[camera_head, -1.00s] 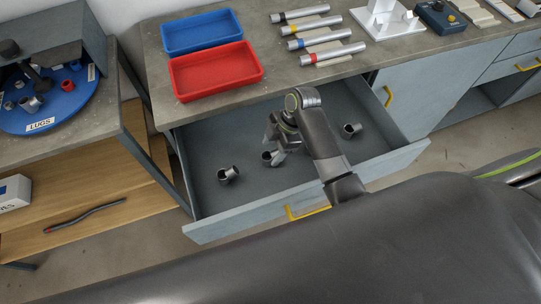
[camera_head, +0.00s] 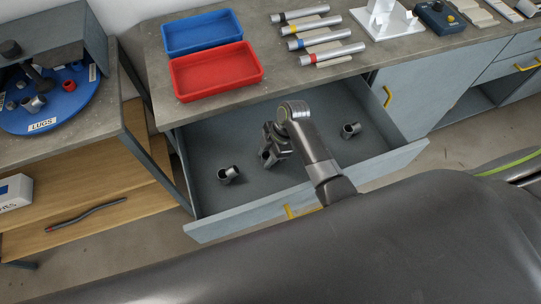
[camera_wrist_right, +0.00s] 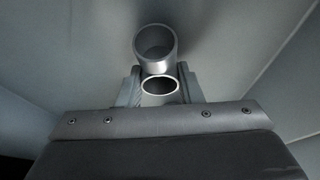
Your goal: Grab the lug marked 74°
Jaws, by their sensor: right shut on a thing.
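My right gripper (camera_head: 272,148) reaches into the open drawer and is shut on a grey metal lug (camera_head: 267,156). In the right wrist view, the lug (camera_wrist_right: 156,50) shows as two short joined tubes, with the lower tube between the fingers (camera_wrist_right: 160,88). In the head view the gripper partly hides this lug. A second lug (camera_head: 229,174) lies to its left in the drawer and a third lug (camera_head: 351,130) to its right. No angle marking is readable on any of them. My left gripper is not in view.
The drawer (camera_head: 215,208) has walls around the lugs and clear floor between them. A red tray (camera_head: 215,71), a blue tray (camera_head: 202,32) and several tubes stand on the bench above. A blue turntable (camera_head: 60,112) labelled LUGS is at the left.

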